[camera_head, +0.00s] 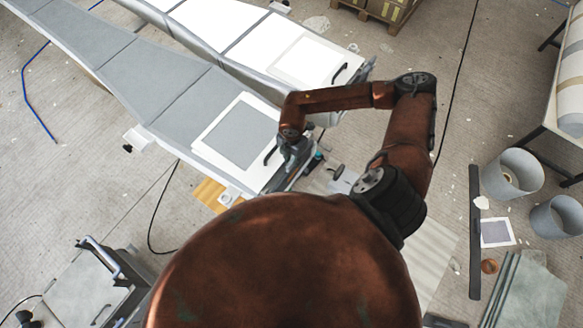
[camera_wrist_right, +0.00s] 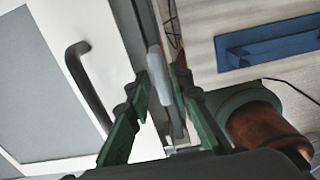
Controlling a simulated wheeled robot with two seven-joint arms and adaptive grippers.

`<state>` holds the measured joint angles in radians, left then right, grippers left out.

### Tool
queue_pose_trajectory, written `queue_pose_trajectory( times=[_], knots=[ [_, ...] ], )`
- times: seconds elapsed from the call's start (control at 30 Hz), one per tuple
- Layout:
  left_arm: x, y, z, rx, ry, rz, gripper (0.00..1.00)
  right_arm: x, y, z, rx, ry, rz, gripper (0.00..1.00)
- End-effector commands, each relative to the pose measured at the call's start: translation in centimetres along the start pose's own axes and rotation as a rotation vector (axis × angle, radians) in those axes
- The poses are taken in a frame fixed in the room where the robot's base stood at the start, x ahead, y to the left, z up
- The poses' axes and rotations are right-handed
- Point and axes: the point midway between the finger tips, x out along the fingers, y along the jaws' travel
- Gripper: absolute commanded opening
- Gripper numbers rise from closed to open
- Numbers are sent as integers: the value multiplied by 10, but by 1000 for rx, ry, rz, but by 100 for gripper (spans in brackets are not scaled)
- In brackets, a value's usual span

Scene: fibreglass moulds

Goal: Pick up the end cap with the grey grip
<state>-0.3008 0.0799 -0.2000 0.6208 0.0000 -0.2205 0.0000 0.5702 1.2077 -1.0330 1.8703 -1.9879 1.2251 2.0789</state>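My right gripper (camera_head: 297,158) is at the near end of the grey mould, beside its white-framed panel. In the right wrist view its two green fingers (camera_wrist_right: 161,78) stand apart. A light grey bar, seemingly the grey grip (camera_wrist_right: 156,66), runs between them. I see a gap beside it and cannot make out firm contact on both sides. The end cap's body is mostly hidden by the gripper and cannot be told clearly from the mould's end. My left gripper is not in view.
The grey mould (camera_head: 180,85) has a panel with a black handle (camera_wrist_right: 88,85) close to the fingers. A second, white mould (camera_head: 225,25) lies behind. Grey bins (camera_head: 514,172) stand at right. A cart (camera_head: 85,285) stands lower left. A blue bracket (camera_wrist_right: 268,42) lies to the right of the fingers.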

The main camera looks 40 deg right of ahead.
Motion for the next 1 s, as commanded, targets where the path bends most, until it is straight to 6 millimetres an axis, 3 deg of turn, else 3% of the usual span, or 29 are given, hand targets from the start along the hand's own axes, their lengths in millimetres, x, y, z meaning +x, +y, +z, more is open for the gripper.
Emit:
queue_pose_trajectory(
  times=[0.17, 0.4, 0.7, 1.0],
  knots=[
    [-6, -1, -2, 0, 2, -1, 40, 17, 0, -1, 2, 2, -1, 20],
    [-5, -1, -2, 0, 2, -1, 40, 19, 0, -1, 1, 2, 0, 20],
    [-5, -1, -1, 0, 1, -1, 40, 18, 0, 0, 1, 2, 0, 0],
    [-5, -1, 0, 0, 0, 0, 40, 18, 0, 0, 1, 2, 0, 0]
  ],
)
